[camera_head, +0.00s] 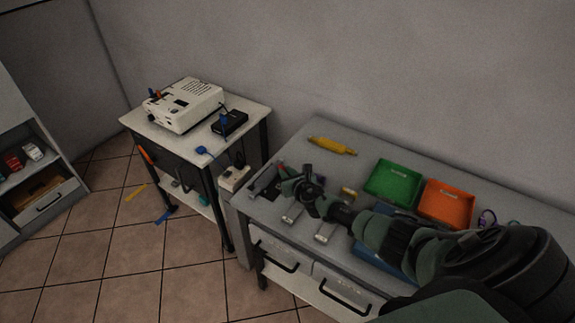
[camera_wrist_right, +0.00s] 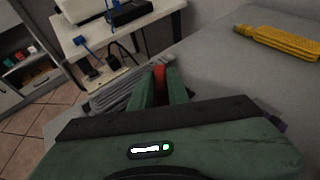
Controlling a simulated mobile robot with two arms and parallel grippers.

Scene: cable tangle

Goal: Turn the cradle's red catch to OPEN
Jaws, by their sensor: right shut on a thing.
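My right gripper (camera_head: 287,174) is over the left end of the grey bench. In the right wrist view its two green fingers (camera_wrist_right: 160,84) are closed on a small red piece, which looks like the catch (camera_wrist_right: 159,75). Only the top of the red piece shows; its lower part and any OPEN mark are hidden by the fingers. A grey ridged part, probably the cradle (camera_wrist_right: 118,93), lies just left of the fingers. In the head view the catch is not visible behind the gripper. My left gripper is in neither view.
The bench holds a yellow ribbed tool (camera_head: 332,146), a green tray (camera_head: 393,184) and an orange tray (camera_head: 446,204). Left of it, a white-topped trolley (camera_head: 148,124) carries a white device (camera_head: 184,104) and a black box (camera_head: 230,123). A power strip (camera_head: 234,178) sits between them.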

